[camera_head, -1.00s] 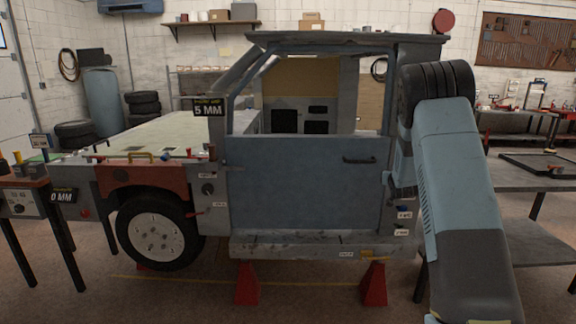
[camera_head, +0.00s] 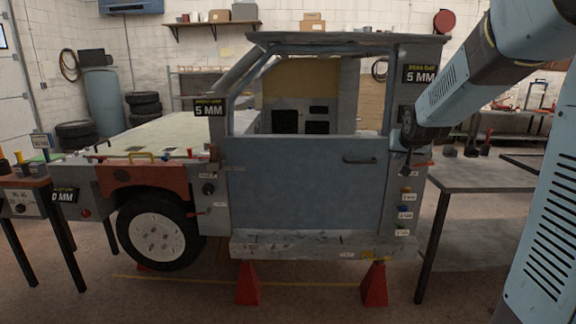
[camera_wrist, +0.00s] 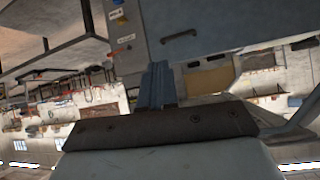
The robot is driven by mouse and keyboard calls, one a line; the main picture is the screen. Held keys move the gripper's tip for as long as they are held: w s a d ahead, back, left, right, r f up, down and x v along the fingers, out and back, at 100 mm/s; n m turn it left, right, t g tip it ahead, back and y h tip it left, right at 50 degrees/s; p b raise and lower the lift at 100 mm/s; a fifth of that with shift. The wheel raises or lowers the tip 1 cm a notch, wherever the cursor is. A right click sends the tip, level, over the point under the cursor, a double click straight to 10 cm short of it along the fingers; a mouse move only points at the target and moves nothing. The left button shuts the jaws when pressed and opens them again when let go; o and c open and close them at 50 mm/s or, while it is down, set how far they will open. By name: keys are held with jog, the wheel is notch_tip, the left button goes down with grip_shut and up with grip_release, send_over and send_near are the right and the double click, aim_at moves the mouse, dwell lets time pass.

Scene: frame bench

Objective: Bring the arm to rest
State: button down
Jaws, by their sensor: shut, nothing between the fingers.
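My gripper (camera_head: 407,168) is at the lower left end of my arm in the head view, small and dark. It is shut and empty. It shows in front of the rear pillar, just right of the blue door (camera_head: 305,190) and near the height of the door handle (camera_head: 359,160). I cannot tell whether it touches the pillar. My arm comes in from the right side and bends at the upper right. The wrist view is upside down and shows the door handle (camera_wrist: 179,35) and the pillar with labels at the top.
The truck body stands on red stands (camera_head: 374,284). A grey bench (camera_head: 470,178) is close on the right, behind my arm. A small table (camera_head: 22,181) is at the left. A sign (camera_head: 420,74) reading 5 MM is on the rear pillar. Open floor lies in front.

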jog(key=s+a+n+g, duration=0.1)
jog(key=s+a, duration=0.3)
jog(key=s, duration=1.3)
jog(key=s+a+n+g+y, duration=0.1)
jog(key=s+a+g, duration=0.2)
jog(key=s, duration=1.5)
jog(key=shift+a+f+g, duration=0.35)
jog(key=shift+a+g, duration=0.05)
jog(key=shift+a, duration=0.4)
